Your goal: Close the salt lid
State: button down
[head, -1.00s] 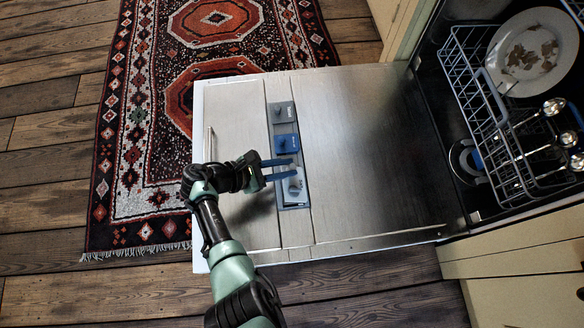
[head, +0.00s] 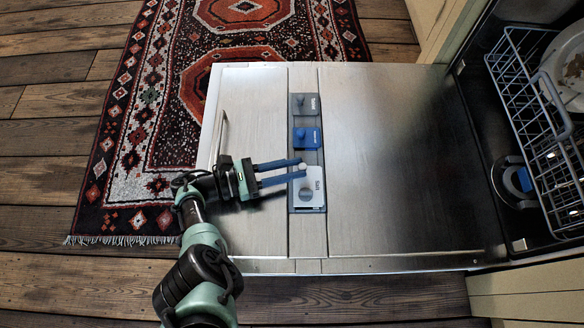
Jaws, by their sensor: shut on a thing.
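The salt lid (head: 315,183) is a pale, square plate marked "Salt", lowest of the lids on the dispenser strip of the open dishwasher door. A dark round part (head: 306,194) shows on it. My gripper (head: 303,168) reaches in from the left, just above the plate in the picture. Its two blue fingers are shut on a small pale knob at the plate's upper edge, which looks like part of the salt lid. I cannot tell from above how far the lid is tilted. The fingertips hide part of its edge.
A blue lid (head: 310,141) and a grey lid (head: 309,106) sit further up the strip. The steel door (head: 410,160) lies flat and clear to the right. The dishwasher rack (head: 540,120) with a plate (head: 567,70) is at the right. A patterned rug (head: 130,130) lies beyond.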

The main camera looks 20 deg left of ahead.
jog(key=shift+s+d+f, duration=0.1)
jog(key=shift+d+f, duration=0.05)
dwell(0.6)
jog(key=c, duration=0.7)
grip_release()
notch_tip(320, 180, up, 10)
jog(key=p, duration=0.9)
jog(key=shift+p, duration=0.3)
